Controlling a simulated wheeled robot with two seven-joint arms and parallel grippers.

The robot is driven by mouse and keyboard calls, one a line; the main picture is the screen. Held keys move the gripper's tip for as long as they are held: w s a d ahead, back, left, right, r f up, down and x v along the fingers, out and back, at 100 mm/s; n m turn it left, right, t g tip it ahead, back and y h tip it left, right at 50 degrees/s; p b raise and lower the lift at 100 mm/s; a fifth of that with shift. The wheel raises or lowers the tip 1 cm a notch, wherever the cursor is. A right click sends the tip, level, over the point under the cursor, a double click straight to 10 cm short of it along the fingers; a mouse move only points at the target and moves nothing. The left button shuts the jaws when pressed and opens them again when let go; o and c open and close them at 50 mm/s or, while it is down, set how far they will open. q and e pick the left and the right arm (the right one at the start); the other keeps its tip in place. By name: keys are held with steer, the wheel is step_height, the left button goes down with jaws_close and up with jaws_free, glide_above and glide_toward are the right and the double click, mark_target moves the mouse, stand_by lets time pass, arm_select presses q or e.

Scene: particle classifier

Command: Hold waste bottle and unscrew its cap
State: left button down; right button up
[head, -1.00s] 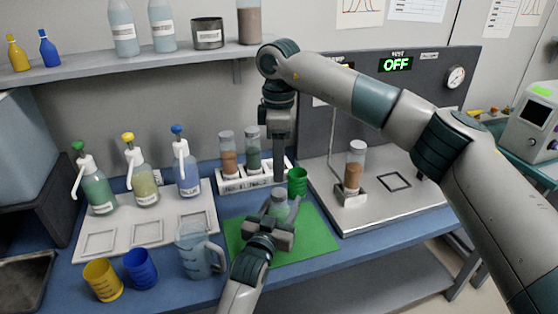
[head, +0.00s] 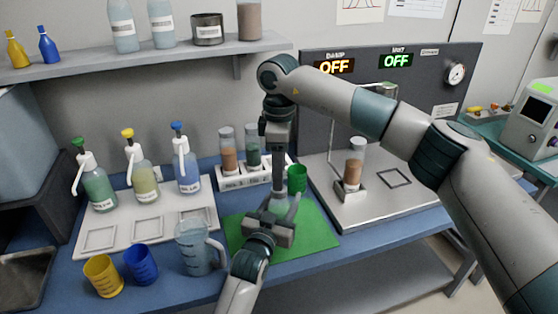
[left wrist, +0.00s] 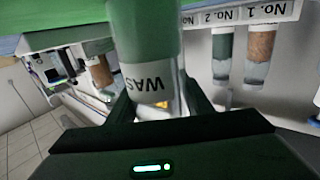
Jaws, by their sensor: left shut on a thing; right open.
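The waste bottle (head: 281,204) stands upright over the green mat, mostly covered by my grippers. In the left wrist view, the bottle (left wrist: 146,82) appears upside down, with a white label reading "WAS". My left gripper (head: 272,214) is shut on the bottle from the front. My right gripper (head: 279,192) points straight down from above, its fingers open at the bottle's top. The cap is hidden behind the right fingers, and I cannot tell whether they touch it.
The green mat (head: 318,238) lies under the bottle. A green cup (head: 297,179) stands close behind right. A rack (head: 240,183) with two tubes is behind, and a clear pitcher (head: 193,250) is left. A metal platform (head: 358,215) with a tube is right.

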steer(key=shift+f, duration=2.1)
steer(key=c, duration=1.1)
